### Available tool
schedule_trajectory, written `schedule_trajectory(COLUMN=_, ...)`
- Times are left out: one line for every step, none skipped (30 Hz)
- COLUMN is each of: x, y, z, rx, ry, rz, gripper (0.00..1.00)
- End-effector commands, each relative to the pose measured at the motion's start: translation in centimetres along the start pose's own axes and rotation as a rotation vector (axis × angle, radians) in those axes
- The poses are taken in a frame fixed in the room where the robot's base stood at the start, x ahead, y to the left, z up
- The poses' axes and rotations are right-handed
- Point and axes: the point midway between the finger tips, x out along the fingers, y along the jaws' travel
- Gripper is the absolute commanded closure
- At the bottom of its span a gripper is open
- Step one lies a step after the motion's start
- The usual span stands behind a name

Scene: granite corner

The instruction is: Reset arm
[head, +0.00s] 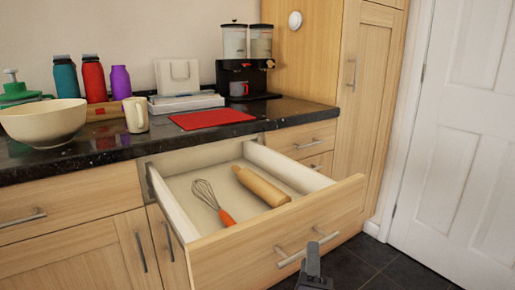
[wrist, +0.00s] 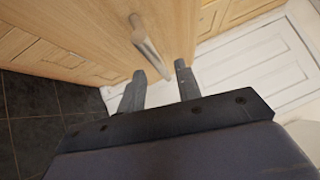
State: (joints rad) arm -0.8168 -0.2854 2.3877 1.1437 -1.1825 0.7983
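My gripper (wrist: 160,84) is open and empty in the wrist view, with its two fingers apart. The metal handle (wrist: 148,45) of the open drawer is just beyond the fingertips, and I see nothing held between them. In the head view my gripper (head: 313,262) shows at the bottom, in front of the drawer handle (head: 290,256). The wooden drawer (head: 225,247) is pulled out. Inside it lie a whisk (head: 206,194) with an orange handle and a wooden rolling pin (head: 262,187).
The dark counter (head: 160,134) holds a bowl (head: 44,122), several bottles (head: 94,79), a mug (head: 135,115), a red mat (head: 211,118) and a coffee machine (head: 243,79). A white door (head: 458,130) is at right. Dark floor tiles (head: 368,258) are clear.

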Motion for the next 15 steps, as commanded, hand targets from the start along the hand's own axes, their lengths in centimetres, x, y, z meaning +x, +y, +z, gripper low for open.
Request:
schedule_trajectory(x=0.27, y=0.05, z=-0.1, rx=-0.001, ry=0.003, rz=-0.001, gripper=0.68)
schedule_trajectory(x=0.39, y=0.04, z=-0.09, rx=-0.002, ry=0.003, rz=-0.001, gripper=0.68)
schedule_trajectory(x=0.53, y=0.04, z=-0.09, rx=-0.002, ry=0.002, rz=-0.001, gripper=0.68)
schedule_trajectory(x=0.63, y=0.05, z=-0.1, rx=-0.002, ry=0.002, rz=0.0, gripper=0.68)
schedule_trajectory(x=0.7, y=0.04, z=-0.1, rx=-0.002, ry=0.002, rz=0.0, gripper=0.68)
schedule_trajectory(x=0.78, y=0.03, z=-0.1, rx=-0.002, ry=0.002, rz=0.0, gripper=0.68)
schedule_trajectory(x=0.82, y=0.02, z=-0.09, rx=-0.002, ry=0.001, rz=0.0, gripper=0.68)
schedule_trajectory(x=0.86, y=0.01, z=-0.09, rx=-0.002, ry=0.001, rz=0.0, gripper=0.68)
schedule_trajectory(x=0.89, y=0.0, z=-0.08, rx=-0.002, ry=0.001, rz=0.0, gripper=0.68)
schedule_trajectory(x=0.9, y=-0.01, z=-0.08, rx=-0.002, ry=0.001, rz=0.0, gripper=0.68)
schedule_trajectory(x=0.91, y=-0.01, z=-0.07, rx=-0.002, ry=0.0, rz=0.0, gripper=0.68)
schedule_trajectory(x=0.91, y=-0.01, z=-0.07, rx=-0.002, ry=0.0, rz=0.0, gripper=0.68)
schedule_trajectory(x=0.91, y=-0.02, z=-0.06, rx=-0.002, ry=0.0, rz=0.0, gripper=0.68)
schedule_trajectory(x=0.9, y=-0.02, z=-0.06, rx=-0.002, ry=0.0, rz=0.0, gripper=0.68)
schedule_trajectory(x=0.9, y=-0.02, z=-0.06, rx=-0.002, ry=0.0, rz=0.0, gripper=0.68)
